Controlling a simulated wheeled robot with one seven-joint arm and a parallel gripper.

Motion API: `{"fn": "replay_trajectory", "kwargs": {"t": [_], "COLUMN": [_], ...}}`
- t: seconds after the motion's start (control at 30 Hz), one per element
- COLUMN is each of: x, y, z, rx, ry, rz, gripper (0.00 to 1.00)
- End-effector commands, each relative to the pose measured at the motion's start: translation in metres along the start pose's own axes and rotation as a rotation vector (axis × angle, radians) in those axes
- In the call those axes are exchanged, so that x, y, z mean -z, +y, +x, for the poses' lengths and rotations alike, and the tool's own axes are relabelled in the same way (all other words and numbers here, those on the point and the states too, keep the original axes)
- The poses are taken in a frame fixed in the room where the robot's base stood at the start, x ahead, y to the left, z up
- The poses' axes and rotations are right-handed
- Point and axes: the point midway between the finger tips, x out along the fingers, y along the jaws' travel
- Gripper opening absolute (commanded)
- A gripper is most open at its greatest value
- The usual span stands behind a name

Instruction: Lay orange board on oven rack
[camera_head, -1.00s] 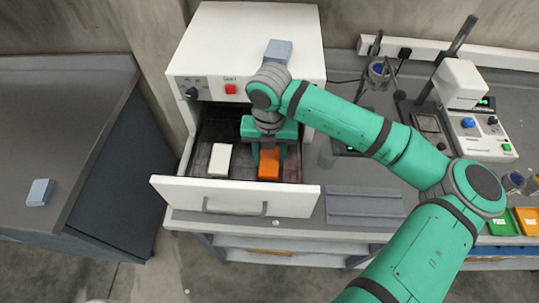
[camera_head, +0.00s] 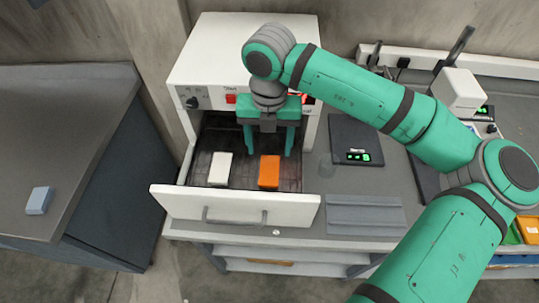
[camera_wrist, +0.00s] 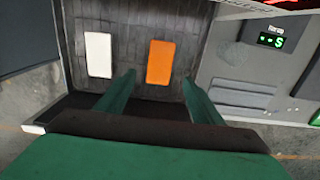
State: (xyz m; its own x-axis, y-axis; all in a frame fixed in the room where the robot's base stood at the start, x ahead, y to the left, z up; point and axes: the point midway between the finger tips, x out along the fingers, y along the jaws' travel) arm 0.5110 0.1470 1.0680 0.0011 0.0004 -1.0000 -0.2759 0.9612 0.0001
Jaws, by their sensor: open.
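The orange board (camera_head: 269,172) lies flat on the dark rack (camera_head: 241,184) inside the pulled-out oven drawer, on its right half. It also shows in the wrist view (camera_wrist: 160,62). A white board (camera_head: 220,168) lies to its left on the same rack, with a gap between them; the wrist view shows it too (camera_wrist: 98,55). My gripper (camera_head: 268,151) is open and empty above the rack, raised clear of the orange board. In the wrist view its two fingers (camera_wrist: 157,95) are spread apart, with nothing between them.
The white oven (camera_head: 205,65) stands behind the drawer front (camera_head: 165,203). A dark scale (camera_head: 355,140) with a green display and a grey grooved plate (camera_head: 365,214) are to the right. A blue block (camera_head: 39,200) lies on the left cabinet.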

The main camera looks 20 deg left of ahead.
Motion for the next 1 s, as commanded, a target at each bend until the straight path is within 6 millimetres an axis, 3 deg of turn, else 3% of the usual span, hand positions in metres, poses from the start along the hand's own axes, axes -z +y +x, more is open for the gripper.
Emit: {"fn": "replay_trajectory", "kwargs": {"t": [0.1,0.3,0.83,1.0], "x": [-0.001,0.000,0.000,0.010], "y": [0.000,0.000,0.001,0.024], "z": [-0.015,-0.026,-0.026,-0.021], "rx": [0.001,0.000,-0.004,-0.110], "ry": [-0.002,0.000,0.002,0.032], "rz": [0.001,0.000,-0.002,-0.047], "gripper": [0.61,0.61,0.61,0.61]}}
